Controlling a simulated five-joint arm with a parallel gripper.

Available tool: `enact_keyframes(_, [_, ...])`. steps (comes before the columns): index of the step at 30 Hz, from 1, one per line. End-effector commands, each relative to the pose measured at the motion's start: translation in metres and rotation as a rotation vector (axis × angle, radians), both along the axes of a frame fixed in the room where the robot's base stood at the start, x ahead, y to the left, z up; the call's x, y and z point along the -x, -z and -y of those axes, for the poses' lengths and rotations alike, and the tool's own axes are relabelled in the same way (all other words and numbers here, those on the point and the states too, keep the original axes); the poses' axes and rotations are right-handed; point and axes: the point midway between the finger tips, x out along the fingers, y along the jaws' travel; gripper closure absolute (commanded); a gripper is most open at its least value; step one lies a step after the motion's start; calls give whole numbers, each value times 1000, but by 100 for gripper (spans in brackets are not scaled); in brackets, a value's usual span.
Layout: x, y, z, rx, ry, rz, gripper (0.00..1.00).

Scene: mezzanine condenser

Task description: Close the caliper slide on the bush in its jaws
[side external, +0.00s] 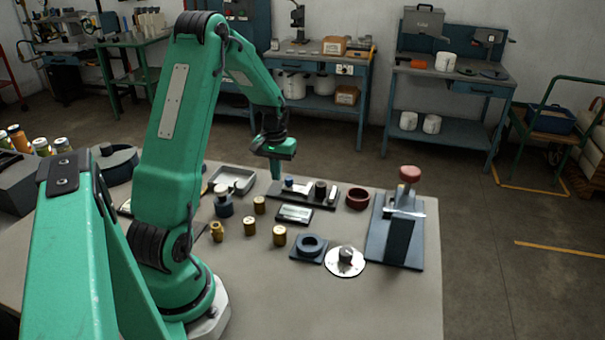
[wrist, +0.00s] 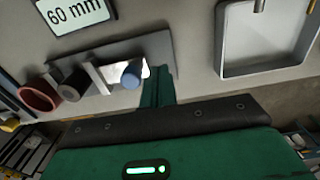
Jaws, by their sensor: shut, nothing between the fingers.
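The caliper is a long dark plate (side external: 303,193) with a pale metal strip, a blue knob (side external: 289,182) and a dark cylinder (side external: 320,188). In the wrist view the plate (wrist: 160,52) runs diagonally, with the blue knob (wrist: 131,76), a pale upright jaw (wrist: 97,78) and the dark cylinder (wrist: 73,88) along it. The cylinder looks like the bush; whether the jaw touches it is unclear. My gripper (side external: 275,172) is shut and empty, pointing down at the plate's left end. In the wrist view its fingers (wrist: 157,88) are beside the blue knob; contact is unclear.
A red ring (side external: 357,198) stands just beyond the plate's right end. A "60 mm" display (side external: 295,214) lies in front, and a grey tray (side external: 233,181) is to the left. Several brass pieces (side external: 249,226) and a red-knobbed press (side external: 403,220) stand nearby.

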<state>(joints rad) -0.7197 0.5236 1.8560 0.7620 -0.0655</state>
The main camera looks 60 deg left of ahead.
Motion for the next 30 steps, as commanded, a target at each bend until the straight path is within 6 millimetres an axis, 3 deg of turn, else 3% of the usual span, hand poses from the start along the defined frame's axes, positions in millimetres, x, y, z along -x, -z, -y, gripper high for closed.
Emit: enact_keyframes(30, [0,19,0,1,0,-1,100])
